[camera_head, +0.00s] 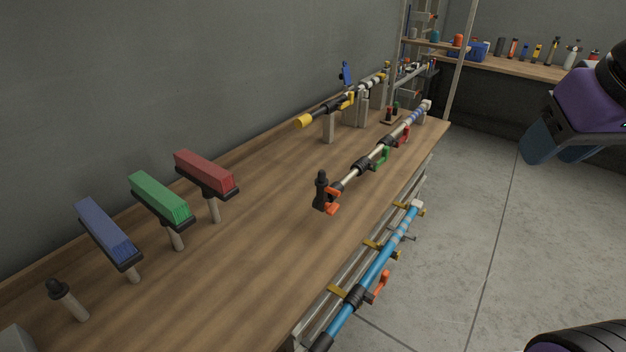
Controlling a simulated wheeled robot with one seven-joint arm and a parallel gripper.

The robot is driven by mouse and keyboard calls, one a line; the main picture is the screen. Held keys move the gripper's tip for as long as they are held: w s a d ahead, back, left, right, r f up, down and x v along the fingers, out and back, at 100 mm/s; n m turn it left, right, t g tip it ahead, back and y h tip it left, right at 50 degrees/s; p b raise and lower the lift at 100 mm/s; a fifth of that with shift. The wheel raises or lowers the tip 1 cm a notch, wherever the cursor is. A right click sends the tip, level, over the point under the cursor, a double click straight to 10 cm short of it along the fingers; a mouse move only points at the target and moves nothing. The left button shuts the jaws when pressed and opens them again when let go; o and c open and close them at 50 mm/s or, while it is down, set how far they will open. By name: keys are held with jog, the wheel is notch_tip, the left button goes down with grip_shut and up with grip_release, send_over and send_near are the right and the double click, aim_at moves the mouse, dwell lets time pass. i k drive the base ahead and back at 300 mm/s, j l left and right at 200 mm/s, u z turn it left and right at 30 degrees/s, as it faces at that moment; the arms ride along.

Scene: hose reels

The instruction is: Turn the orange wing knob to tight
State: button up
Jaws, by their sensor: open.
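An orange wing-shaped piece (332,202) sits at the near end of a silver pole (347,182), beside a black upright fitting (320,190) on the workbench. Another orange-red lever (381,287) is on the blue pole (375,268) along the bench's front side. I cannot tell from this view which of the two is the wing knob, or how tight it is. My gripper (556,150), purple with dark blue fingers, is at the upper right, over the floor. It is open, well away from both and touching nothing.
The silver pole also has green (382,157) and red (404,136) levers. Blue (107,232), green (160,202) and red (205,173) brush heads stand on the left of the wooden bench (240,265). A yellow-tipped pole (325,112) lies behind. The floor (480,220) at right is clear.

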aim_at(331, 209)
jog(key=i+l+u, duration=0.1)
jog(key=u, duration=0.3)
jog(key=l+u, duration=0.2)
jog(key=u, duration=0.2)
jog(key=i+l+u, duration=0.1)
jog(key=u, duration=0.3)
jog(key=l+u, duration=0.45)
jog(key=l, duration=1.55)
